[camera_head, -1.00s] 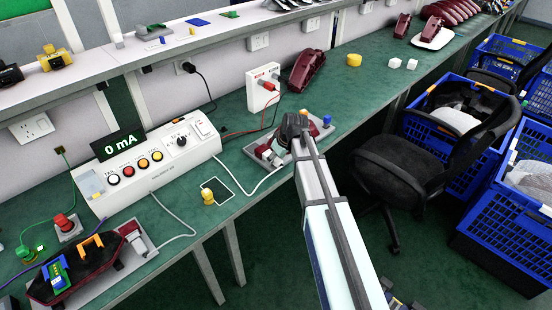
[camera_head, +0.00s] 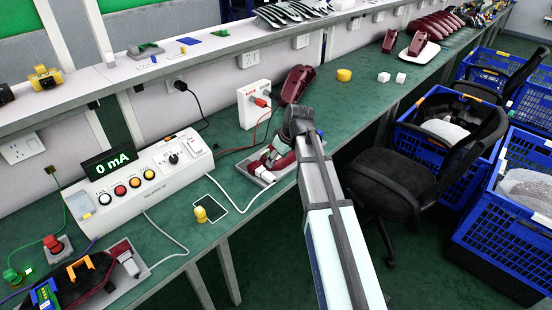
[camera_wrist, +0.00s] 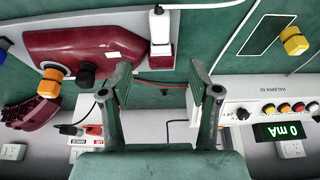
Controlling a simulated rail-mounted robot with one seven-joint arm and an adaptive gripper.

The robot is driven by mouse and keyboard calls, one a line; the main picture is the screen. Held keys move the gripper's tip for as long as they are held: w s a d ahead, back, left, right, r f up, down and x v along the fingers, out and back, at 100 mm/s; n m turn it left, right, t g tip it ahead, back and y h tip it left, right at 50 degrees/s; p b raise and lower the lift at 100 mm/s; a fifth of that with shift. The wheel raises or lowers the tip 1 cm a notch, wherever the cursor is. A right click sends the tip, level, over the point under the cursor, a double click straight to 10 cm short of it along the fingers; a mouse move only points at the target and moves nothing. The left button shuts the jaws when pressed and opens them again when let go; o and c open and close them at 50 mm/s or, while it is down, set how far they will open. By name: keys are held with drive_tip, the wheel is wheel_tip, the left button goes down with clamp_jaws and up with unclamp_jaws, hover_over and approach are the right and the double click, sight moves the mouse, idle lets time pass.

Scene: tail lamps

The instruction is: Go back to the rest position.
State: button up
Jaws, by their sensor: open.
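My gripper (camera_wrist: 160,80) is open and empty in the wrist view, with its two fingers apart above the green bench (camera_wrist: 150,97). In the head view my arm's end hides the fingers. A dark red tail lamp (camera_wrist: 95,48) in a pale fixture is close to the left finger in the wrist view; in the head view this fixture (camera_head: 262,174) sits just left of my arm's end. A white connector (camera_wrist: 160,30) stands at the lamp's edge. Contact between fingers and lamp does not show.
The white tester (camera_head: 140,185) with its "0 mA" display (camera_head: 109,164) stands left on the bench. A second lamp fixture (camera_head: 128,262) is at lower left. A black chair (camera_head: 395,180) and blue crates (camera_head: 505,230) stand right. Cables cross the bench.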

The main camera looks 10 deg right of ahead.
drive_tip(key=s+f+m+g+h, duration=0.1)
drive_tip(key=s+f+m+g, duration=0.1)
drive_tip(key=s+f, duration=0.65)
drive_tip(key=s+f+m+g, duration=0.15)
drive_tip(key=s+f, duration=0.35)
drive_tip(key=f, duration=0.6)
drive_tip(key=s+f+m+g+h, duration=0.1)
drive_tip(key=s+f+m, duration=0.2)
drive_tip(key=s+f, duration=0.55)
drive_tip(key=s+f+g, duration=0.2)
drive_tip(key=s+f, duration=0.3)
drive_tip(key=s, duration=0.4)
drive_tip(key=s+f+g, duration=0.2)
drive_tip(key=s+f, duration=0.3)
drive_tip(key=s, duration=0.5)
drive_tip(key=s+f+g, duration=0.2)
drive_tip(key=s+f, duration=0.4)
drive_tip(key=s, duration=0.4)
drive_tip(key=shift+a+h, duration=0.3)
drive_tip(key=shift+a, duration=0.05)
drive_tip(key=shift+f, duration=0.1)
